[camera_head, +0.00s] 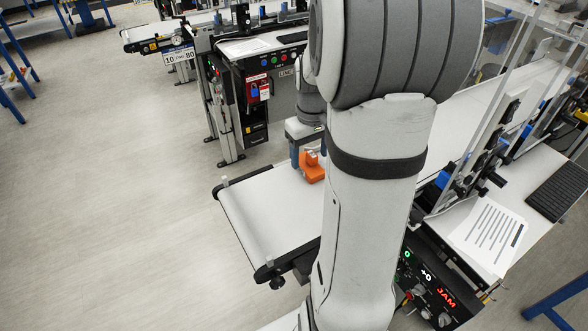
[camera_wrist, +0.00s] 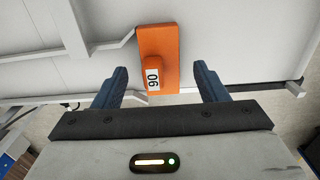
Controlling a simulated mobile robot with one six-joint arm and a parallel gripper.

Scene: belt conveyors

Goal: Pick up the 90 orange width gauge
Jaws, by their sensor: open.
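My gripper (camera_wrist: 163,75) is open, with one blue finger to each side of the gauge's near end. In the wrist view the gauge lies between and ahead of the fingertips, and I see no contact. In the head view my gripper (camera_head: 306,163) is right at the gauge, low over the belt.
The white belt (camera_head: 265,215) has thin side rails and a dark end roller. Another conveyor stand (camera_head: 240,100) is behind. The floor at left is clear.

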